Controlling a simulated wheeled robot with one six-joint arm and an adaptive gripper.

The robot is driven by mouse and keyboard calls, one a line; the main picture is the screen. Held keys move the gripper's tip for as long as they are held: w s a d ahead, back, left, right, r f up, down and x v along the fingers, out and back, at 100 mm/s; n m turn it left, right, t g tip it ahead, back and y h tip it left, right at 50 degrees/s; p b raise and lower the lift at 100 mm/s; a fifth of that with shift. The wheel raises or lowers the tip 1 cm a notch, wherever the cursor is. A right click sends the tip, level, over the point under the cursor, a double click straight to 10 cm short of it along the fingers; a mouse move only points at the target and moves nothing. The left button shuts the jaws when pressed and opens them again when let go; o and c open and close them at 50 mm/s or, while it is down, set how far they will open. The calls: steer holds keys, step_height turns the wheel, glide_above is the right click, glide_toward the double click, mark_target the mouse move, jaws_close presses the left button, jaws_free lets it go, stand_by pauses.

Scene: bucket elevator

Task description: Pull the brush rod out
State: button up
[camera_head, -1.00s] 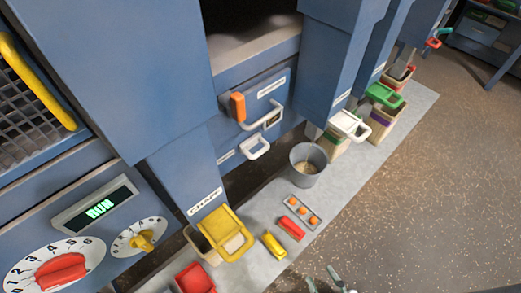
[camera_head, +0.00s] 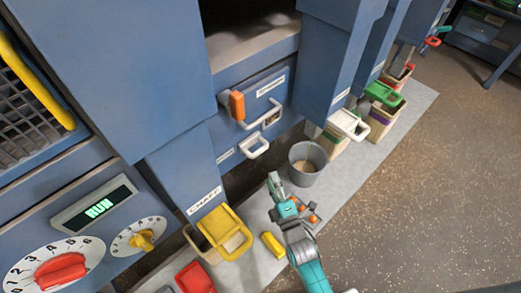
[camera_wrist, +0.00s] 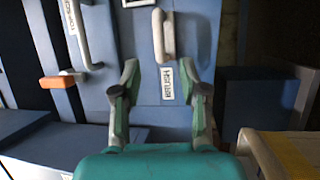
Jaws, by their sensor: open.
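The brush rod shows as a pale loop handle (camera_head: 255,146) low on the blue machine, under a drawer. In the wrist view the handle (camera_wrist: 164,36) stands upright, with a small white label beside it that I cannot read surely. My gripper (camera_head: 273,182) is below and a little right of the handle in the head view. In the wrist view the open fingers (camera_wrist: 161,78) point at the blue panel, with the handle beyond and roughly between them. Nothing is between the fingers, and they are apart from the handle. The rod behind the handle is hidden.
The drawer above has a grey pull (camera_head: 268,119) and an orange lever (camera_head: 237,105). A grey bucket (camera_head: 307,164) stands right of my gripper. A yellow chaff flap (camera_head: 225,232) and yellow block (camera_head: 272,245) are left. The open floor is at right.

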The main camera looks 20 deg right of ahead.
mark_target(260, 149)
steer(key=w, duration=0.4)
steer(key=w+r, duration=0.1)
steer(key=w, duration=0.3)
steer(key=w+r, duration=0.1)
steer(key=w, duration=0.3)
jaws_close()
steer(key=shift+s, duration=0.1)
